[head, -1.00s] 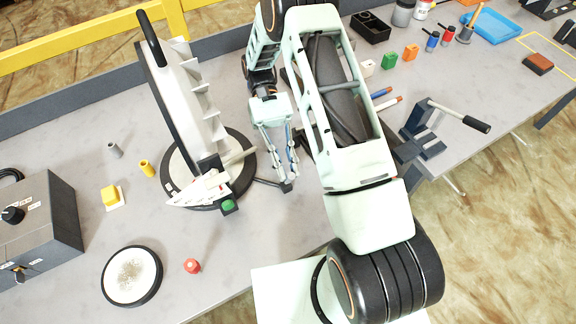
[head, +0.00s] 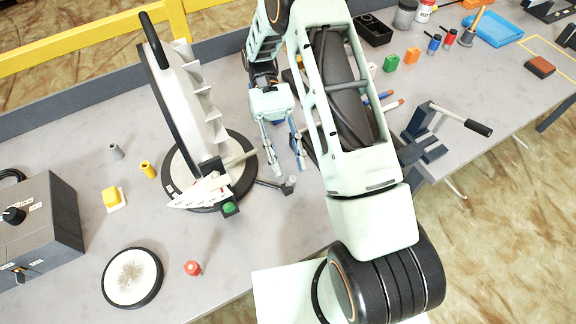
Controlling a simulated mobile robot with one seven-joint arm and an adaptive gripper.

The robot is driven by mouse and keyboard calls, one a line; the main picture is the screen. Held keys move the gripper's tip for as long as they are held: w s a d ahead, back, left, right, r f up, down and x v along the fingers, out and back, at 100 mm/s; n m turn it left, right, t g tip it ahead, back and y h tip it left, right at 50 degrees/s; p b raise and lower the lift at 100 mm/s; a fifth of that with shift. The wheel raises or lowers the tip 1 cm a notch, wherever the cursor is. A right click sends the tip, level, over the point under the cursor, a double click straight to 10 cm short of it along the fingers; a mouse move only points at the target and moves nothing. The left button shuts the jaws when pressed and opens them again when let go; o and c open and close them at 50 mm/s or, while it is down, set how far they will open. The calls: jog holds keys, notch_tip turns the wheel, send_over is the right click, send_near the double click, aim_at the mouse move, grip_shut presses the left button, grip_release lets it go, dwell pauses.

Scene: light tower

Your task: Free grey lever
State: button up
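The light tower (head: 190,100) stands on a round black-rimmed base at the left middle of the bench. What seems to be the grey lever (head: 290,183) is a dark arm reaching right from that base, with a small grey knob at its end. My gripper (head: 291,172) points down just beyond the knob. Its two fingers are spread with nothing seen between them. The knob shows clear of the fingertips, though I cannot tell the exact height gap.
A red knob (head: 192,268) and a round white plate (head: 132,277) lie in front of the tower. A dark control box (head: 45,230) stands at the left. A dark clamp with a handle (head: 430,130) stands right of my arm. The bench front is mostly clear.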

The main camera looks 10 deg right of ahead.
notch_tip(320, 180, up, 7)
jog(key=shift+f, duration=0.2)
dwell(0.6)
